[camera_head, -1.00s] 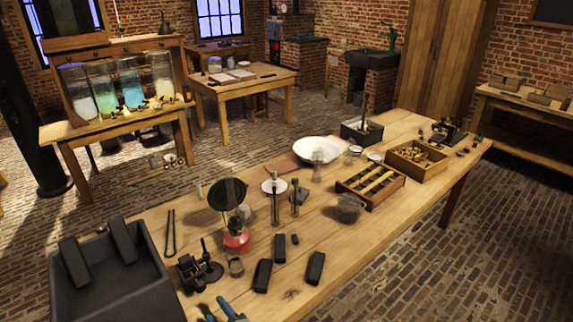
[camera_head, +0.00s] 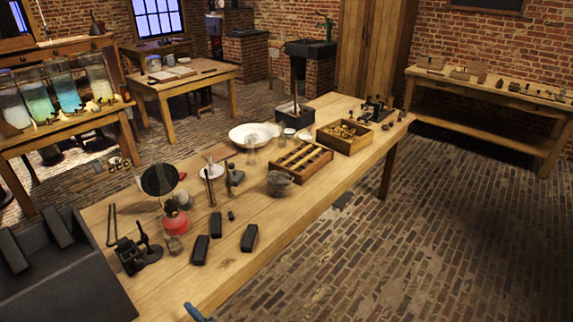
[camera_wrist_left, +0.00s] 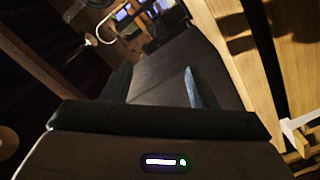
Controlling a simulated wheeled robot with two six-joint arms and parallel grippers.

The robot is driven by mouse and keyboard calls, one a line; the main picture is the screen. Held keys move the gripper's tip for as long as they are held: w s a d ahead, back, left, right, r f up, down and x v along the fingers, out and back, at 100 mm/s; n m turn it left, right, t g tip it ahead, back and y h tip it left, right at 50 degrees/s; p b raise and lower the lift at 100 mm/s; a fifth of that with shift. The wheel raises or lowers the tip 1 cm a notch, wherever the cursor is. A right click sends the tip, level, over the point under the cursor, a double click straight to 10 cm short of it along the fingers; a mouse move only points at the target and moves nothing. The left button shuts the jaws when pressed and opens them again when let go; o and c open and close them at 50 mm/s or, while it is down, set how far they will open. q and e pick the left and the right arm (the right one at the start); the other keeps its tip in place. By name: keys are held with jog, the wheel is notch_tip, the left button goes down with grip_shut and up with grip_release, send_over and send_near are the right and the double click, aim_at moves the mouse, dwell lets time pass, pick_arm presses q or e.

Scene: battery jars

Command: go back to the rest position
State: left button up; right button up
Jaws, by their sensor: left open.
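My left gripper (camera_wrist_left: 158,86) shows in the left wrist view, with its two dark fingers standing apart and nothing between them. A dark, flat surface lies beyond the fingers; I cannot tell what it is. My right gripper is in no view.
A long wooden workbench (camera_head: 205,268) holds a red lamp (camera_head: 176,221), black blocks (camera_head: 248,238), a white bowl (camera_head: 250,135) and a wooden crate (camera_head: 345,137). A dark trough (camera_head: 85,283) stands at its left end. Open brick floor (camera_head: 430,230) lies to the right.

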pick_arm(q)
jog(key=s+d+f+m+h+b, duration=0.15)
jog(key=s+f+m+h, duration=0.3)
jog(key=f, duration=0.65)
jog(key=s+d+f+m+g+h+b, duration=0.1)
jog(key=s+f+m+h+b, duration=0.3)
jog(key=f, duration=0.7)
jog(key=s+d+f+m+h, duration=0.1)
jog(key=s+f+m+h, duration=0.2)
jog(key=s+f+m, duration=0.55)
jog(key=s+a+f+m+g+b, duration=0.1)
jog(key=s+a+f+g, duration=0.1)
jog(key=s+f, duration=0.4)
jog(key=s+a+f+g+b, duration=0.1)
jog(key=s+a+f+g, duration=0.2)
jog(key=s+f, duration=0.3)
jog(key=s+a+f+m+g, duration=0.1)
jog(key=s+f+g, duration=0.4)
jog(key=s, duration=0.9)
jog(key=shift+s+a+f+m+h+b, duration=0.25)
jog(key=shift+a+f+h+b, duration=0.2)
jog(key=shift+a+f, duration=0.35)
jog(key=shift+w, duration=0.1)
